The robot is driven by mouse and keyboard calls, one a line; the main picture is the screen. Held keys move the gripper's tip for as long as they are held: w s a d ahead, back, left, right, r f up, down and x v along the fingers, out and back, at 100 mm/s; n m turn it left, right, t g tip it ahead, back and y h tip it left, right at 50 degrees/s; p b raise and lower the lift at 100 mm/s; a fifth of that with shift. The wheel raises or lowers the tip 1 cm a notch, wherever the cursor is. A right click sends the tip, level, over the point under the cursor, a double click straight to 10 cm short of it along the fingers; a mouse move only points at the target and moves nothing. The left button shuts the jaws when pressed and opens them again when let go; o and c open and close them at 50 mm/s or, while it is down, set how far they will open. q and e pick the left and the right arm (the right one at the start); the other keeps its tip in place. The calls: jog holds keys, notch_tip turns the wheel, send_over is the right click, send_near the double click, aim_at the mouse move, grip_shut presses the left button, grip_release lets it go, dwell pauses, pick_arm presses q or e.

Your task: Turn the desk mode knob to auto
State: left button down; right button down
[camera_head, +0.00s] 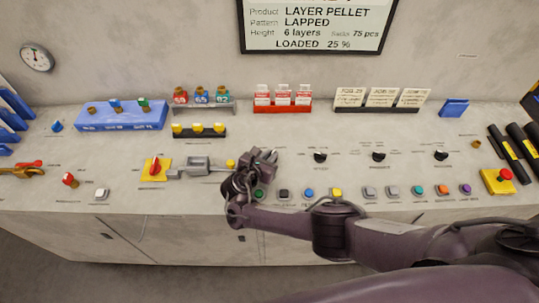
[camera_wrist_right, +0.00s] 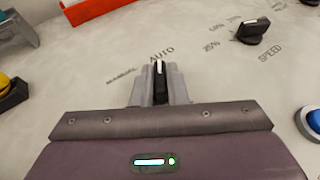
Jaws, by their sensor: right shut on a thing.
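The mode knob (camera_wrist_right: 159,72) is small and black with a white pointer line, seen in the right wrist view on the pale desk top. The words MANUAL and AUTO are printed beside it, MANUAL to its left and AUTO just above. The white line points up the picture, at the AUTO word. My right gripper (camera_wrist_right: 160,95) has its grey fingers on both sides of the knob and is shut on it. In the head view my right gripper (camera_head: 262,157) reaches down to the desk and hides the knob. My left gripper is not in view.
A speed knob (camera_head: 320,156) stands to the right, with more black knobs beyond. Several buttons, such as a blue one (camera_head: 308,193), line the front edge. A grey latch-like device (camera_head: 200,168) is left of my gripper. A red rack (camera_head: 282,107) stands behind.

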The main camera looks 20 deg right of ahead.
dwell(0.3)
jog(key=c, duration=1.4)
grip_release()
jog(key=shift+c, duration=0.2)
jog(key=p+v, duration=0.2)
jog(key=v, duration=0.6)
jog(key=shift+d, duration=0.1)
jog(key=shift+f, duration=0.1)
